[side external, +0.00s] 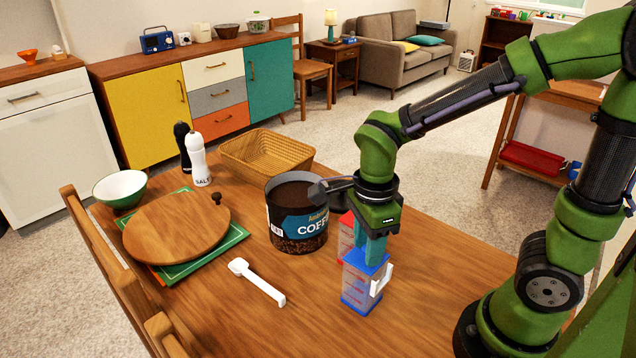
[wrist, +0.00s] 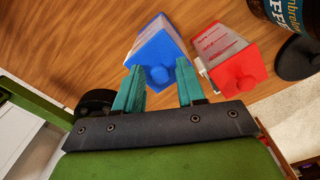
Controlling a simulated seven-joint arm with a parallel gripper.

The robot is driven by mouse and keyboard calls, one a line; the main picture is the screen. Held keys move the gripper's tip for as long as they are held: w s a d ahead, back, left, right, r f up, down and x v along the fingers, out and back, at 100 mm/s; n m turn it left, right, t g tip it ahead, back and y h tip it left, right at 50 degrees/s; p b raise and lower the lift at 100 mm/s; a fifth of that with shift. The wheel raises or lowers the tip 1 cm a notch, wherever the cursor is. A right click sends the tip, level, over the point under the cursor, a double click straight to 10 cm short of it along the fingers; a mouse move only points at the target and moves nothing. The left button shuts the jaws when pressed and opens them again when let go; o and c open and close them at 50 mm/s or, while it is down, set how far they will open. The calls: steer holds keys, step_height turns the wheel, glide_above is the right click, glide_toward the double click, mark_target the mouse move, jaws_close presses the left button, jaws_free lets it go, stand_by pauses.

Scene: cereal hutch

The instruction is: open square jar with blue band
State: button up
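The square jar with the blue band (side external: 360,291) stands upright on the table, clear-sided, with a blue top and a white piece on its right side. In the wrist view the jar (wrist: 157,40) shows its blue top with a round knob. My gripper (side external: 375,260) points down just above this jar. In the wrist view its two teal fingers (wrist: 159,66) are apart, one to each side of the knob, with a gap showing. A similar jar with a red top (side external: 346,236) stands just behind, and shows at right in the wrist view (wrist: 222,48).
A coffee tin (side external: 298,232) stands close behind left of the jars. A white scoop (side external: 257,282) lies on the table (side external: 400,335). A round wooden board (side external: 176,226), a green bowl (side external: 120,189), a salt shaker (side external: 197,158) and a wicker basket (side external: 266,152) stand farther left and back. The table's front right is clear.

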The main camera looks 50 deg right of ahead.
jaws_close()
steer(key=shift+r, duration=2.5)
